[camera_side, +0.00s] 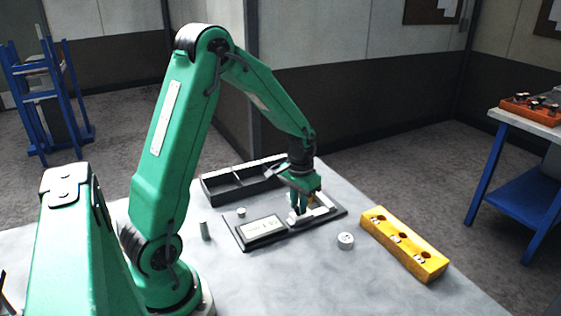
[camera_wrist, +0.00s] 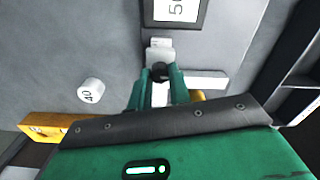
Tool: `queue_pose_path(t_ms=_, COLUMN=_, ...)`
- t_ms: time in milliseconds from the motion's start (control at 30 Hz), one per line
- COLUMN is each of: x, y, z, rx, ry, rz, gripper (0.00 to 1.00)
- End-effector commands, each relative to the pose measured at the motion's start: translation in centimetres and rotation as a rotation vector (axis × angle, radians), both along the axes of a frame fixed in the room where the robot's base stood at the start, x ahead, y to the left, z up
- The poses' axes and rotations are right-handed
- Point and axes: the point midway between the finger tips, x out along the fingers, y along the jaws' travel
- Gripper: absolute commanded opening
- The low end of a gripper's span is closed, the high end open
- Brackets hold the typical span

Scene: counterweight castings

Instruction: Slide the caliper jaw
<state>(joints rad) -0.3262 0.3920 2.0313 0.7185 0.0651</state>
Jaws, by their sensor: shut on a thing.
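The caliper gauge is a dark plate (camera_side: 235,238) lying on the grey table, with a pale display panel (camera_side: 262,230) at its left end. The panel also shows in the wrist view (camera_wrist: 177,9), with the figures "50" partly cut off. My gripper (camera_side: 298,213) is down over the right part of the plate. In the wrist view my gripper (camera_wrist: 160,73) has its green fingers shut on a dark knob, which appears to belong to the pale caliper jaw (camera_wrist: 159,50). A white bar (camera_wrist: 207,80) lies beside the fingers. The fingers hide part of the jaw.
A white casting (camera_side: 345,241), marked "40" in the wrist view (camera_wrist: 90,91), stands right of the plate. A yellow block with holes (camera_side: 403,245) lies further right. A dark divided tray (camera_side: 242,180) lies behind. A grey cylinder (camera_side: 204,231) and small casting (camera_side: 241,213) stand left.

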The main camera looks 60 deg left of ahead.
Motion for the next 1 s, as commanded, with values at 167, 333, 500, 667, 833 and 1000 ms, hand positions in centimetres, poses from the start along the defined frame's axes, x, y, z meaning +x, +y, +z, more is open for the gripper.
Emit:
queue_pose_path(t_ms=167, x=0.1, y=0.0, z=0.1, rx=0.000, ry=-0.001, rz=0.000, gripper=0.00)
queue_pose_path(t_ms=333, x=0.1, y=0.0, z=0.1, rx=0.000, ry=-0.001, rz=0.000, gripper=0.41)
queue_pose_path(t_ms=500, x=0.1, y=0.0, z=0.0, rx=0.000, ry=0.000, rz=0.000, gripper=0.41)
queue_pose_path(t_ms=667, x=0.1, y=0.0, z=0.2, rx=0.000, ry=-0.001, rz=0.000, gripper=0.41)
queue_pose_path(t_ms=833, x=0.1, y=0.0, z=1.2, rx=0.001, ry=-0.003, rz=0.000, gripper=0.41)
queue_pose_path(t_ms=1000, x=0.1, y=0.0, z=3.1, rx=0.001, ry=-0.004, rz=0.000, gripper=0.41)
